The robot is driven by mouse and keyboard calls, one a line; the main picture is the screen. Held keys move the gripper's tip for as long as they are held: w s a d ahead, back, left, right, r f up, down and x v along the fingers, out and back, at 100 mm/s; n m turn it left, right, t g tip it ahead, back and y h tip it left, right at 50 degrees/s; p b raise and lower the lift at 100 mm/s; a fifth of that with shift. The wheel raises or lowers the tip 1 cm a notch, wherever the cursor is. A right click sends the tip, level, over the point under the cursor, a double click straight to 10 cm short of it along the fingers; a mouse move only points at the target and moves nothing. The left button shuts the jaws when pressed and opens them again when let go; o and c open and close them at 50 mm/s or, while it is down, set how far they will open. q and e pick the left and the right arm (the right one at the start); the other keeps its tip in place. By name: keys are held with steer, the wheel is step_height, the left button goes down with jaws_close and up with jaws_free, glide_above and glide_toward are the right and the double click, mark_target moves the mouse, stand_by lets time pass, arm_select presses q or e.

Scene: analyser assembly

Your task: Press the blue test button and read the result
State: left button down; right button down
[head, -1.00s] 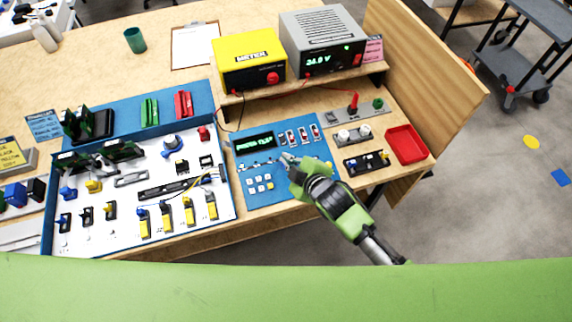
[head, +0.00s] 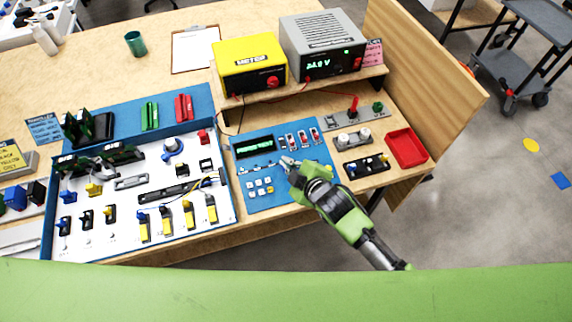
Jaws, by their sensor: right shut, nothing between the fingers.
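The blue test panel (head: 280,186) lies on the bench, right of the white assembly board. Its dark display (head: 254,147) shows green text that is too small to read surely. White keys (head: 260,187) sit on its lower left, and several small switches (head: 298,137) on its upper right. My right gripper (head: 286,162) is shut and empty, with its tips over the middle of the panel. I cannot tell whether it touches the panel. The blue test button cannot be made out and may be hidden by the gripper. My left gripper is not in view.
The white board (head: 130,233) carries several components and levers. A yellow meter (head: 248,62) and a grey power supply (head: 323,45) stand on a shelf behind the panel. A red tray (head: 406,148) and connector blocks lie to the right. Thin wires run near the panel.

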steer(key=shift+f, duration=0.15)
steer(key=shift+w+f, duration=0.1)
steer(key=shift+f, duration=0.15)
steer(key=shift+f+b, duration=0.3)
steer(key=shift+f, duration=0.1)
stand_by(0.8)
stand_by(0.3)
steer(key=shift+r+p, duration=0.8)
steer(key=shift+p, duration=0.2)
steer(key=r+p, duration=0.2)
steer(key=s+r+p, duration=0.1)
steer(key=r+p, duration=0.2)
steer(key=shift+s+d, duration=0.15)
steer(key=shift+f, duration=0.1)
